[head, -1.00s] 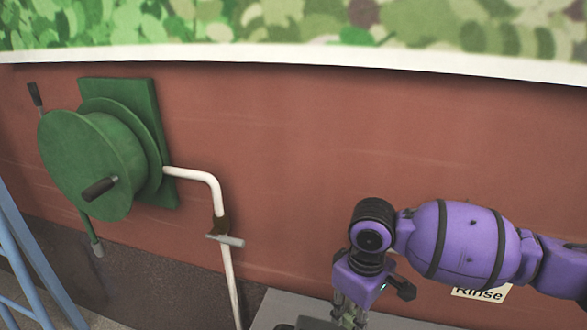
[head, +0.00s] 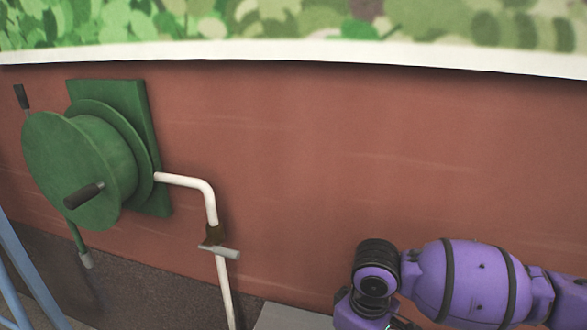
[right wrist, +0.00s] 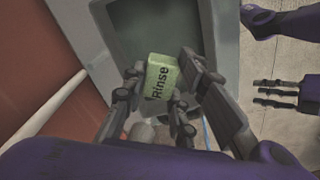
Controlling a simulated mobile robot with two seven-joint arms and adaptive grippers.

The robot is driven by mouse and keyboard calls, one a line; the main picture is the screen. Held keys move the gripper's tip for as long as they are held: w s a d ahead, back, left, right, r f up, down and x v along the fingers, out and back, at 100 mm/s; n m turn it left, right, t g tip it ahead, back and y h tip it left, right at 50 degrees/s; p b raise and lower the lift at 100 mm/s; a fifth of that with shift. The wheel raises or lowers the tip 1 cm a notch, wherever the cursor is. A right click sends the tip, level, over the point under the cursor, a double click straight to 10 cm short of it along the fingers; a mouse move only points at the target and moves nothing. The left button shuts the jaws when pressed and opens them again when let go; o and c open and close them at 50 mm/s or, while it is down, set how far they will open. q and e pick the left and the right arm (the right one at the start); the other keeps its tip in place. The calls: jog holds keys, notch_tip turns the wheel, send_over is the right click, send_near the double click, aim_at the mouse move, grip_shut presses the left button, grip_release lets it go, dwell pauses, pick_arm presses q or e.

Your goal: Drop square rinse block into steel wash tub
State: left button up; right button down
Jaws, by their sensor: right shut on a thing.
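In the right wrist view, my right gripper (right wrist: 161,74) is shut on the pale green rinse block (right wrist: 160,88), which has "Rinse" in dark letters on its face. Beyond it is a grey tub (right wrist: 107,38) with a dark recessed inside, apparently the steel wash tub. The block overlaps the tub's near part in the picture; its height above it cannot be told. In the head view the right gripper's fingers and the block are below the frame. My left gripper (right wrist: 262,93) shows small at the right of the wrist view, its fingers apart and empty.
A green hose reel (head: 95,160) is on the red-brown wall at the left. A white pipe (head: 212,200) with a tap handle runs down beside it. A blue frame (head: 28,275) stands at the lower left. A grey surface (head: 290,317) shows at the bottom edge.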

jog(key=c, duration=1.3)
grip_release()
jog(key=shift+c, duration=0.2)
pick_arm(q)
jog(key=shift+s, duration=0.1)
pick_arm(e)
notch_tip(320, 180, up, 12)
